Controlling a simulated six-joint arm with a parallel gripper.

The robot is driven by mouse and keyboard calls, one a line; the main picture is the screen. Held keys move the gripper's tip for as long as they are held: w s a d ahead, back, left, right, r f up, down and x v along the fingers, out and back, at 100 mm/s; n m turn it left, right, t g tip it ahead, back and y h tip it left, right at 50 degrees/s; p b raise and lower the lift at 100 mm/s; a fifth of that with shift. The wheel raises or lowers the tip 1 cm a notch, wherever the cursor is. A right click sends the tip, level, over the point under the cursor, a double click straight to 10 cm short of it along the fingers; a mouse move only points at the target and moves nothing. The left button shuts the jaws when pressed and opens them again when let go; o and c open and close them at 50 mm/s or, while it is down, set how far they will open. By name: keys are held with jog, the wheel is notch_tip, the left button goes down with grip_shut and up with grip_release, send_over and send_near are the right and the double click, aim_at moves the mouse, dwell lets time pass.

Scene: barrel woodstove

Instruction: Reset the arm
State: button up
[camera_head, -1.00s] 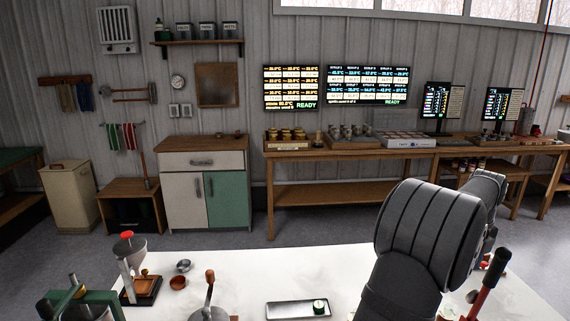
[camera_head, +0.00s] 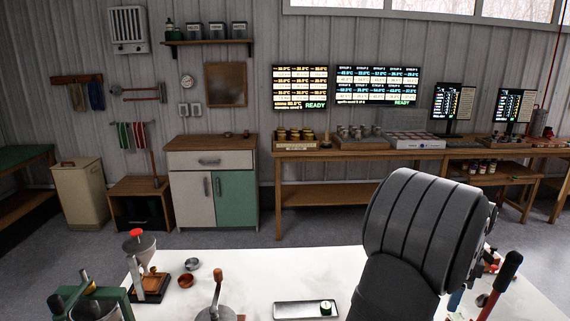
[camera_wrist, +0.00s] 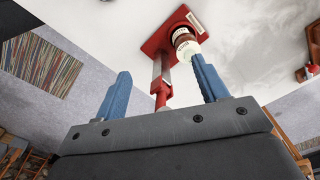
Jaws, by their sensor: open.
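My gripper (camera_wrist: 161,66) shows in the wrist view with its two blue fingers spread apart and nothing between them. Beyond the fingers is a red device (camera_wrist: 160,42) with a flat base and a post, on a white tabletop.
A metal tray (camera_head: 290,311) with a small green-topped item (camera_head: 326,307) lies left of my arm. A red lever with a black grip (camera_head: 509,268) stands to its right. A wooden-handled device (camera_head: 217,290) and a red-knobbed funnel stand (camera_head: 140,250) are further left. Some tabletop behind the tray is clear.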

jog(key=a+f+n, duration=0.5)
jog(key=a+n, duration=0.1)
jog(key=n, duration=0.1)
jog(key=shift+f, duration=0.15)
dwell(0.4)
